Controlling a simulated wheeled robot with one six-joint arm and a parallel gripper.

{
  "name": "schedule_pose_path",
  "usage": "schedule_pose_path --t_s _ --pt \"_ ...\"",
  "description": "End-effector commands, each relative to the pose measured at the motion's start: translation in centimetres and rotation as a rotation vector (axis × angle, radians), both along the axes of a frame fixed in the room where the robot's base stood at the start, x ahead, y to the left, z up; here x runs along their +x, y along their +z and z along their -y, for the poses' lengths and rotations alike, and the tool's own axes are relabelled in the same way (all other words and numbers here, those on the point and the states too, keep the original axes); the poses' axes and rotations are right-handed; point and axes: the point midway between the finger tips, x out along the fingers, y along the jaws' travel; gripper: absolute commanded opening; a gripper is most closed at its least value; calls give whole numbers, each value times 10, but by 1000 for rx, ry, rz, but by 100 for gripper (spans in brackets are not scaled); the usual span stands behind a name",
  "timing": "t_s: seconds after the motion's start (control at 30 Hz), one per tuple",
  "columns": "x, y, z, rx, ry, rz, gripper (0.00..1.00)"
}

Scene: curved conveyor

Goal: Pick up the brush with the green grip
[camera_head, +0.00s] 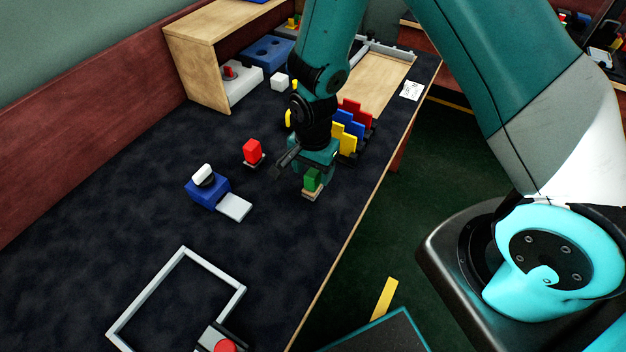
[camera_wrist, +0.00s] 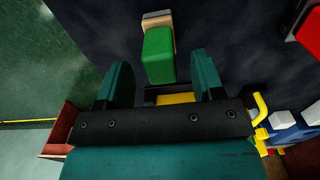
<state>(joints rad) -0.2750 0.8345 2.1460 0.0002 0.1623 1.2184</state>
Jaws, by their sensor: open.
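The brush with the green grip (camera_head: 312,180) stands on the dark tabletop near the table's right edge, its pale lower part showing below the grip. In the wrist view the green grip (camera_wrist: 158,55) lies ahead of and between my gripper's fingers, with a pale and dark end beyond it. My gripper (camera_head: 300,165) is open, just above and beside the brush in the head view.
A red-gripped block (camera_head: 252,152) stands left of my gripper. A blue block with a white roller (camera_head: 207,188) is further left. Stepped coloured blocks (camera_head: 350,125) stand close behind my gripper. A grey frame (camera_head: 163,287) lies in front. The dark tabletop between is clear.

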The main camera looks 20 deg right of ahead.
Motion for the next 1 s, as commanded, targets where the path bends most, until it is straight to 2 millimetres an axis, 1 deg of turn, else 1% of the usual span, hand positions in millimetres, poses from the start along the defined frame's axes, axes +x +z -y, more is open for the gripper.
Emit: schedule_pose_path --t_s 0.03,0.13,0.37,0.4,0.47,0.5,0.57,0.6,0.63,0.67,0.7,0.87,1.0 --pt "0 -7 -1 0 1 -2 62" --pt "0 -16 -1 0 1 -1 62" --pt "0 -18 -1 1 1 2 62" --pt "0 -18 -1 1 1 2 59" --pt "0 -18 -1 1 1 2 46" --pt "0 -18 -1 1 1 2 36" --pt "0 -18 -1 1 1 2 23" --pt "0 -18 -1 1 1 2 13" --pt "0 -18 -1 1 1 2 7" --pt "0 -18 -1 1 1 2 7" --pt "0 -18 -1 1 1 2 3" --pt "0 -18 -1 1 1 2 3" --pt "0 -14 -1 1 1 2 3"
